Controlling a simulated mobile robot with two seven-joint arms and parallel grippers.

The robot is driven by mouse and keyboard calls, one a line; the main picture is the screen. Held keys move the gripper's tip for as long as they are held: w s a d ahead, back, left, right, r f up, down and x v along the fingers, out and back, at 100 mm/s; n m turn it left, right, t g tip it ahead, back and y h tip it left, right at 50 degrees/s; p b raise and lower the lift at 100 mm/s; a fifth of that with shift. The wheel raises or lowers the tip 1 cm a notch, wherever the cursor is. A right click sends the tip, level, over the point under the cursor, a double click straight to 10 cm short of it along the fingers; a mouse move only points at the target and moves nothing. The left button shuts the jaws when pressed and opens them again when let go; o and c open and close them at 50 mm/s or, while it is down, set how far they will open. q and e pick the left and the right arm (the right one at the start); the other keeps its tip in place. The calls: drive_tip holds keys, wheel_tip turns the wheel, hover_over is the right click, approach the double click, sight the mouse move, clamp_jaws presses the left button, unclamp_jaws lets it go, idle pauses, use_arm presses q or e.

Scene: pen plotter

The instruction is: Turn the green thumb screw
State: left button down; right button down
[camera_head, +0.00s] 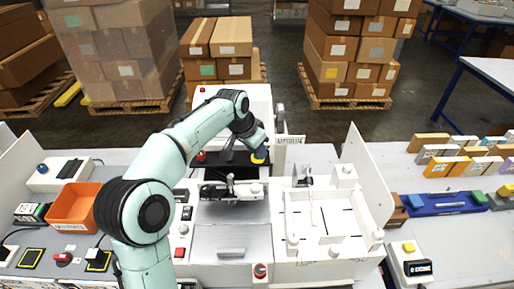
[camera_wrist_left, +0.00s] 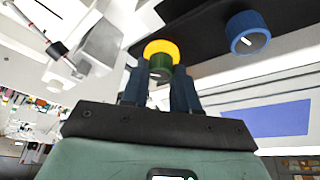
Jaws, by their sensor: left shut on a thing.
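In the left wrist view, the green thumb screw (camera_wrist_left: 158,73) shows as a short dark green cylinder with a yellow ring (camera_wrist_left: 161,48) on its far side. My left gripper (camera_wrist_left: 160,88) is shut on the green part, with one dark finger on each side. The green part is hidden there by the gripper. My right gripper is not in view.
A blue knob (camera_wrist_left: 248,32) sits on the black strip to the right of the screw in the wrist view. In the head view, a white tray (camera_head: 325,225) is at the right, and an orange bin (camera_head: 73,207) is at the left. Stacked cartons stand behind.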

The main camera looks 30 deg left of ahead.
use_arm(q)
drive_tip(key=shift+a+m+h, duration=0.1)
drive_tip(key=shift+m+h, duration=0.6)
drive_tip(key=shift+m, duration=1.1)
drive_tip(key=c, duration=0.8)
unclamp_jaws()
drive_tip(key=shift+c, duration=0.2)
drive_tip(key=v, duration=1.3)
drive_tip(key=shift+w+r+g, duration=0.2)
drive_tip(key=shift+r+g, duration=0.1)
